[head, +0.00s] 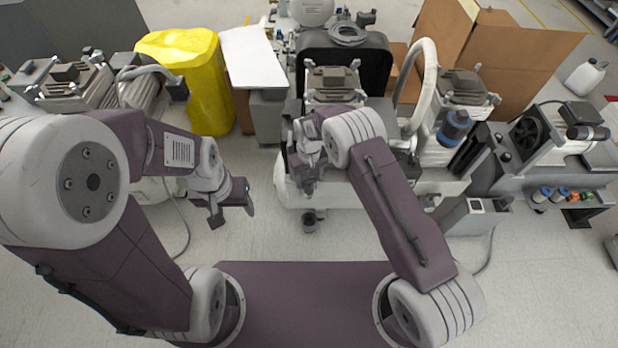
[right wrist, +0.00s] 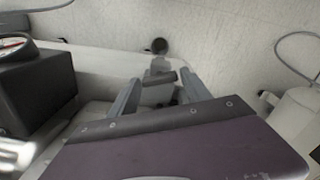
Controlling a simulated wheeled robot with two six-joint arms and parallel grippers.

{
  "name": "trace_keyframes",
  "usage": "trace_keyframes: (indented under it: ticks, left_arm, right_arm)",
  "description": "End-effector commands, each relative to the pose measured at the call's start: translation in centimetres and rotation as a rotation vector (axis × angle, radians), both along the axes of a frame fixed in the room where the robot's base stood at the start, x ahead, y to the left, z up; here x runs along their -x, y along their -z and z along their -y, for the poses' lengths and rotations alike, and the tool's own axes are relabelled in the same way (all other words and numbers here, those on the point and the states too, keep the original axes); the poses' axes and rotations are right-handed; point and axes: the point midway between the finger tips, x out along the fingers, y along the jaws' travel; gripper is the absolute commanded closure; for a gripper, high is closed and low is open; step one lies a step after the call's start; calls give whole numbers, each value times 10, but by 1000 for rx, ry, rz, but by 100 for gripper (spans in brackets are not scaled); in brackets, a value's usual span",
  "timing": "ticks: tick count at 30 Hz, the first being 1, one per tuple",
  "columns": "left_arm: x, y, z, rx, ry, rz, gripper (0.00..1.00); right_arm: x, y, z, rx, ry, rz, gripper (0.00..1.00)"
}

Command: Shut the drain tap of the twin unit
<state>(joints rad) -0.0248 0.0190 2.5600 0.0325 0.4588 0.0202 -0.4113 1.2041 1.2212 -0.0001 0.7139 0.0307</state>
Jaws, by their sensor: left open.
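The twin unit (head: 330,88) stands ahead in the head view, with a pale tank (head: 287,190) low at its front. My right gripper (head: 308,185) is just above the tank's front. In the right wrist view its two fingers (right wrist: 158,88) stand apart. A small grey fitting with a short crossbar (right wrist: 160,77), which looks like the drain tap, shows between and just beyond the fingertips. I cannot tell whether they touch it, and the tap's lower part is hidden. My left gripper (head: 232,207) is open and empty, over the floor left of the tank.
A yellow bin (head: 190,80) and a white board (head: 252,57) stand behind on the left. Another compressor (head: 75,82) is at the far left. Cardboard boxes (head: 500,50) stand behind on the right.

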Motion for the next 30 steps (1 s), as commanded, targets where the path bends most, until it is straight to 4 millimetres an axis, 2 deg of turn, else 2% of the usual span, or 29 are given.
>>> trace_keyframes:
  ticks: [11, 21, 25, 30]
  left_arm:
    - [0, -3, 0, 0, 0, 0, 39]
    - [0, -33, 0, 0, 0, 0, 39]
    - [0, -37, 0, 0, 0, 0, 39]
    - [0, -36, 0, 0, 0, 0, 39]
  right_arm:
    - [0, -5, 0, 0, -1, -1, 29]
    - [0, -75, 0, 0, -1, 0, 29]
    - [0, -88, 0, 0, -1, -1, 29]
    - [1, -91, 0, 1, -1, -2, 29]
